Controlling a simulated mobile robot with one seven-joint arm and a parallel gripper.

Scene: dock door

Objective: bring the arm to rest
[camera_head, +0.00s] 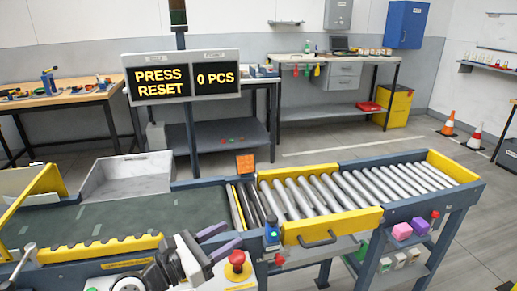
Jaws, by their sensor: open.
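My gripper (219,241) shows at the bottom centre of the head view, at the end of my dark and white arm. Its two purple-grey fingers point right and stand apart, with nothing between them. It is in front of the dark conveyor belt (120,212), just above and left of a red mushroom button (237,259) on a yellow base. Whether the fingers touch anything there, I cannot tell.
A roller conveyor (345,190) with a yellow gate and handle runs right from the belt. A display (182,77) reads "PRESS RESET" and "0 PCS". A grey bin (128,178) stands behind the belt. Pink (402,231) and purple (421,225) blocks sit at right.

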